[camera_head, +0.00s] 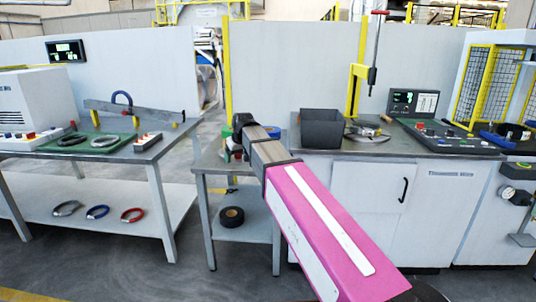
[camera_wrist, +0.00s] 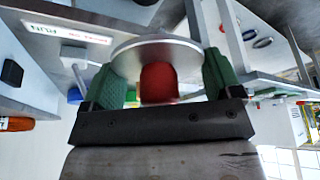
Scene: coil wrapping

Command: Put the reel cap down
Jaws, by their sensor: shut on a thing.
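The reel cap is a pale grey disc (camera_wrist: 155,47) with a red knob (camera_wrist: 158,82) in the wrist view. My gripper (camera_wrist: 160,65) has green fingers on both sides of the disc and is shut on it, apparently at the rim. The knob sits between the fingers, facing the wrist. In the head view my arm reaches over the small side table (camera_head: 214,167), and its end hides the cap and most of the fingers. I cannot tell how high the cap is above a surface.
Left is a workbench (camera_head: 155,150) with rings on a green mat (camera_head: 110,150). Right is a cabinet with a dark bin (camera_head: 322,130), a yellow post (camera_head: 355,85) and a control panel (camera_head: 450,138). A black roll (camera_head: 231,217) lies on the side table's lower shelf.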

